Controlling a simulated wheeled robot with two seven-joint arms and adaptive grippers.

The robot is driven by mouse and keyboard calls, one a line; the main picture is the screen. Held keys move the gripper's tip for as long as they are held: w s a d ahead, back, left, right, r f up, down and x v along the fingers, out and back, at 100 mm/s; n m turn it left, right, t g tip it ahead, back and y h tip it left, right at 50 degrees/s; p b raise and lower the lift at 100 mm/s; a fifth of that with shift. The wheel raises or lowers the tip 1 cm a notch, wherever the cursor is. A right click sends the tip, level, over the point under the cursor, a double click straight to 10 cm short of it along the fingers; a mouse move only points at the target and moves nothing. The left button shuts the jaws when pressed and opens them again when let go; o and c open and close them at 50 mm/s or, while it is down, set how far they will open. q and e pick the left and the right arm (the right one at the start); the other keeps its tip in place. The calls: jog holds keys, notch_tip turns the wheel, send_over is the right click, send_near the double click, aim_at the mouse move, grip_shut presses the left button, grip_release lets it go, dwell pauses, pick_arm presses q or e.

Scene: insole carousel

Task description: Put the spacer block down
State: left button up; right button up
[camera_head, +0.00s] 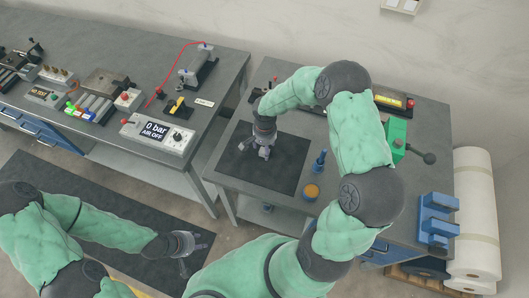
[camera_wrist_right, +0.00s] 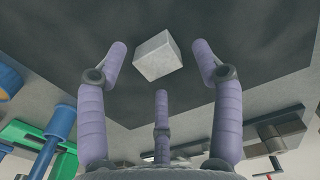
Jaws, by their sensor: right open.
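The spacer block (camera_wrist_right: 152,58) is a small pale grey cube. In the right wrist view it appears to lie on the black mat (camera_wrist_right: 230,45), between and a little beyond my spread fingertips, with gaps visible to the fingers on both sides. In the head view the block cannot be made out under my right gripper (camera_head: 259,150), which points down over the black mat (camera_head: 290,160) on the right table. My right gripper is open, its purple fingers apart. My left gripper (camera_head: 187,254) is low at the left, away from the table, over the dark floor mat; its opening is unclear.
Beside the mat stand a blue post (camera_head: 319,161) and an orange-topped cup (camera_head: 311,191). A green lever press (camera_head: 397,138) and a blue bracket (camera_head: 436,218) are further right. The left bench carries an air control box (camera_head: 158,133). White rolls (camera_head: 477,215) stand at the right.

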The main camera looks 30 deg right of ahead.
jog(key=shift+f, duration=0.7)
jog(key=shift+c, duration=0.3)
grip_shut()
jog(key=shift+r, duration=0.2)
jog(key=shift+r, duration=0.6)
jog(key=s+a+r, duration=0.7)
jog(key=s+r, duration=0.4)
jog(key=s, duration=0.1)
jog(key=shift+a+r+p, duration=0.2)
jog(key=shift+r+p, duration=0.05)
jog(key=shift+p, duration=0.2)
